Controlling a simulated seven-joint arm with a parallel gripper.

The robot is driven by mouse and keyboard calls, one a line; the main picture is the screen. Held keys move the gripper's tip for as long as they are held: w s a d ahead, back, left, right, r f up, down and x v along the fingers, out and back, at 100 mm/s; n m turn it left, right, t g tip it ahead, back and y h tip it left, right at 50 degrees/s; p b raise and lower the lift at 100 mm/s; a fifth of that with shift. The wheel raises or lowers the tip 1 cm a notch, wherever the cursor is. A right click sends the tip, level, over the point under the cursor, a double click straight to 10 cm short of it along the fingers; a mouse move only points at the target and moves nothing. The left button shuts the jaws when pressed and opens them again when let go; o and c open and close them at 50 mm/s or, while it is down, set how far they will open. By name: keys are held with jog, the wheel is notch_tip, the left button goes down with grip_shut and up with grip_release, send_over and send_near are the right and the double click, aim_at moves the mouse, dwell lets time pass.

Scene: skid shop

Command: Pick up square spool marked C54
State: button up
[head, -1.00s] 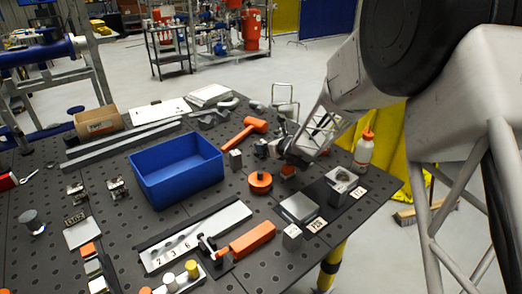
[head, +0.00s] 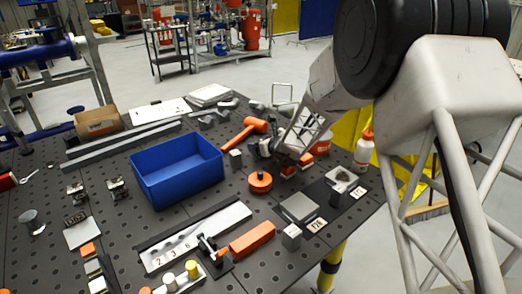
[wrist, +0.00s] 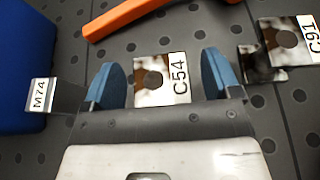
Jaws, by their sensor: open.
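The square spool marked C54 (wrist: 150,92) shows in the wrist view as a shiny metal piece with a dark round hole and a white label. It lies between the two blue fingers of my gripper (wrist: 158,65), with a gap on each side. The gripper is open, and the spool's near edge meets the gripper body in the picture. In the head view my gripper (head: 267,148) is low over the table, right of the blue bin; I cannot make out C54 there.
A piece marked C91 (wrist: 285,42) lies to the right, and one marked M74 (wrist: 42,95) to the left beside the blue bin (head: 177,185). An orange-headed hammer (head: 246,128) lies just beyond. An orange knob (head: 260,181) and a white bottle (head: 363,152) stand near.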

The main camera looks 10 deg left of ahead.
dwell(0.4)
jog(key=c, duration=1.2)
jog(key=shift+r, duration=0.1)
jog(key=shift+r, duration=4.95)
